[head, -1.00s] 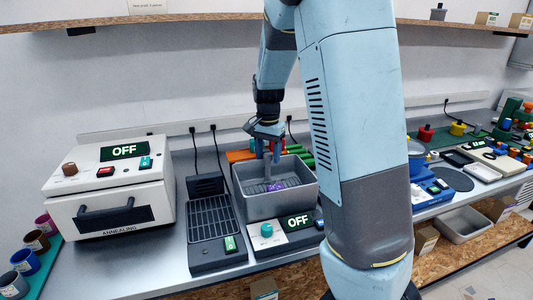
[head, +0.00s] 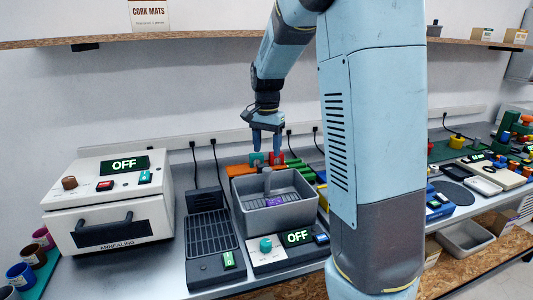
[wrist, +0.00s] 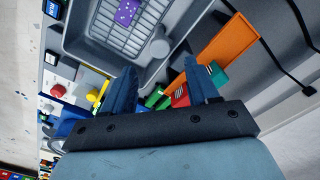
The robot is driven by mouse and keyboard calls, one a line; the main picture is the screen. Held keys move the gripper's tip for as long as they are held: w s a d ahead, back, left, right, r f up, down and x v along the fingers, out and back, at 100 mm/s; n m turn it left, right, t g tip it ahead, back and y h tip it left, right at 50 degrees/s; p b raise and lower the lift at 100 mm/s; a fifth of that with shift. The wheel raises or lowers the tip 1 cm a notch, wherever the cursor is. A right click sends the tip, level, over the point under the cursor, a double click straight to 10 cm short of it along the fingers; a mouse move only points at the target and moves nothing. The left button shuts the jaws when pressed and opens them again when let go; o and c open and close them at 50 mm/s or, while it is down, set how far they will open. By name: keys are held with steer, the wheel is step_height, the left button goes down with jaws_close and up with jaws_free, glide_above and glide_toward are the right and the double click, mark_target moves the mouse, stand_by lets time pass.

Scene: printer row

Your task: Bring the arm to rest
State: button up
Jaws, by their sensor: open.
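My gripper (head: 267,143) hangs from my arm above and behind the grey basin in the head view, its two blue fingers pointing down. In the wrist view the fingers (wrist: 162,85) are apart with nothing between them. The grey basin (head: 308,208) stands on the bench with a grey rack inside. A purple piece (head: 275,201) lies on that rack, and it also shows at the top of the wrist view (wrist: 127,12).
A white annealing oven (head: 110,205) reading OFF stands at left, with a black grate tray (head: 212,235) beside it. An orange block (head: 240,170) and red and green pieces lie behind the basin. A shelf (head: 200,38) runs along the wall above.

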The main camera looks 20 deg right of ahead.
steer(key=shift+r, duration=0.15)
stand_by(0.3)
steer(key=shift+s+r, duration=0.15)
steer(key=shift+s, duration=0.1)
steer(key=s+r+n+t, duration=0.2)
steer(key=s+r+n, duration=0.1)
steer(key=s, duration=1)
steer(key=s+a+r+n+t, duration=0.1)
steer(key=s+r+n+t, duration=0.2)
steer(key=s, duration=1.1)
steer(key=r+n, duration=0.1)
steer(key=n, duration=0.2)
steer(key=shift+s+a+r+t, duration=0.15)
steer(key=shift+s+r+t, duration=0.05)
steer(key=shift+r+t, duration=0.1)
steer(key=shift+c, duration=0.3)
stand_by(0.5)
